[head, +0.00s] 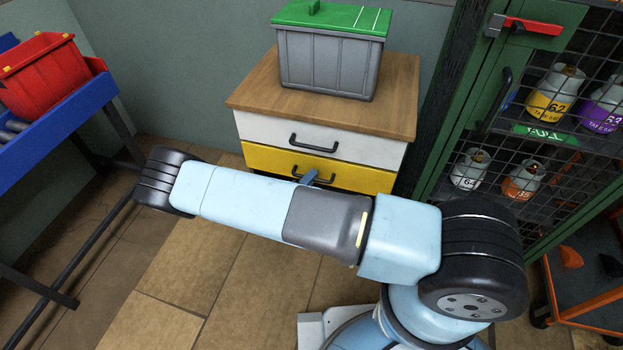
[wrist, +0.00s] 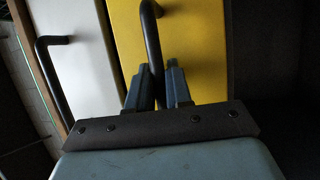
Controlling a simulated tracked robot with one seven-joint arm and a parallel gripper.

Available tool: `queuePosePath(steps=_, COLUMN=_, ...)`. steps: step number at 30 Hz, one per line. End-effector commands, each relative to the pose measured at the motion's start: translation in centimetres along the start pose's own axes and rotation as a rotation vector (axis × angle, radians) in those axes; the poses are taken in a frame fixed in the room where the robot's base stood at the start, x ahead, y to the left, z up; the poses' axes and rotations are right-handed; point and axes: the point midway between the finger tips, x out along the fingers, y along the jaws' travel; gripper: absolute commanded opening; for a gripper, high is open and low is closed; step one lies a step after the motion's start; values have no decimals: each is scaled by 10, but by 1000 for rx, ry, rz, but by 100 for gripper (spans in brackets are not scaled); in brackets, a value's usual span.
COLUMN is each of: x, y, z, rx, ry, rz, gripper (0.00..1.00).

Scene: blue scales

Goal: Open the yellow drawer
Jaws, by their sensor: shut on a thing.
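The yellow drawer (head: 265,160) is the lower drawer of a small wooden-topped cabinet in the head view. Its front looks flush or nearly flush with the cabinet; my arm hides part of its lower area. Its dark bar handle (head: 322,179) is partly behind my arm. In the wrist view the yellow drawer front (wrist: 195,45) fills the upper right, and the handle (wrist: 152,45) runs down between my fingers. My gripper (wrist: 160,90) is shut on this handle, one finger on each side. In the head view only a blue fingertip (head: 309,177) shows at the handle.
A white drawer (head: 270,129) with its own dark handle sits above the yellow one. A grey bin with a green lid (head: 330,55) stands on the cabinet top. A green mesh cage (head: 480,110) is close on the right. A blue rack (head: 60,130) with a red bin stands left.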

Motion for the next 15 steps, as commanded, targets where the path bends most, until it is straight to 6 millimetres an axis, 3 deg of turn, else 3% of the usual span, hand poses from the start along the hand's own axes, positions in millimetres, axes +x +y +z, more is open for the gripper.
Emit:
queuePosePath(steps=8, x=-11, y=0, z=5, rx=-3, ry=0, rz=-6, gripper=0)
queuePosePath(steps=15, x=-50, y=7, z=21, rx=-4, ry=4, rz=-7, gripper=0)
